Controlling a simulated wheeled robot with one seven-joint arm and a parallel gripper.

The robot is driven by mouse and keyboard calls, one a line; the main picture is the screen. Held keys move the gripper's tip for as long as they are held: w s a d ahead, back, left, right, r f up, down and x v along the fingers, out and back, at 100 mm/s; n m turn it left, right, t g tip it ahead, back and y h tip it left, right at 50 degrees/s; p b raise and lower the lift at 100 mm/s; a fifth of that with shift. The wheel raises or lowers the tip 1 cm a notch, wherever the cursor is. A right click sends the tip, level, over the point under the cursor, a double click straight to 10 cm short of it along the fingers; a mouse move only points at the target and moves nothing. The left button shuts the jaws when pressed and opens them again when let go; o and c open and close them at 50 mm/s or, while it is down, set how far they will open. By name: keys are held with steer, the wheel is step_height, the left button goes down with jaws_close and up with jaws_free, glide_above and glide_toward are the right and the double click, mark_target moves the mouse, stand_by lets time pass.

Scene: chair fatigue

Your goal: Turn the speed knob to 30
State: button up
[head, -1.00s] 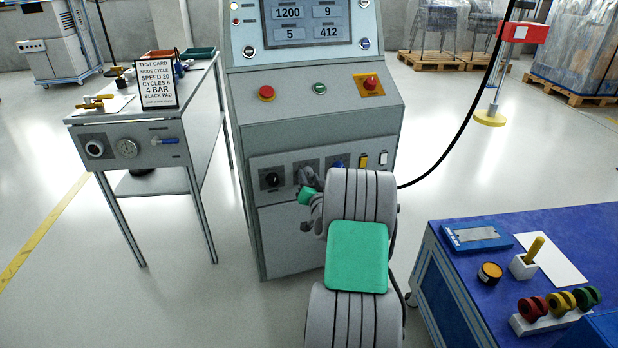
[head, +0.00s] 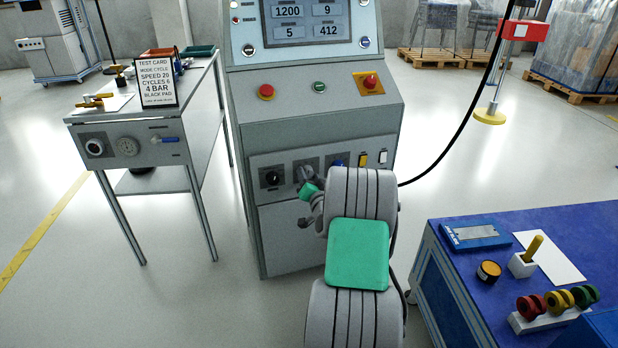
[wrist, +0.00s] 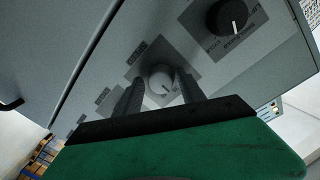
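The grey console (head: 315,120) stands ahead with a row of controls on its lower front panel. A black knob (head: 272,179) with a white mark is at the left of the row and also shows in the wrist view (wrist: 228,17). A grey knob (wrist: 160,80) with a dark pointer line sits beside it. My gripper (wrist: 160,74) points at the grey knob, one dark finger on each side, with small gaps visible. In the head view my gripper (head: 308,186) partly covers that knob.
A blue knob (head: 337,160), a yellow switch (head: 363,160) and a white switch (head: 383,157) are right of the grey knob. A red button (head: 266,92) and emergency stop (head: 370,82) sit above. A test card (head: 156,83) reads speed 20. A blue table (head: 460,280) stands right.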

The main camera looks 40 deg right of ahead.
steer(key=shift+o, duration=1)
steer(key=v, duration=0.7)
steer(key=shift+s+a+p, duration=0.2)
steer(key=shift+s+p, duration=0.15)
steer(key=shift+r, duration=0.15)
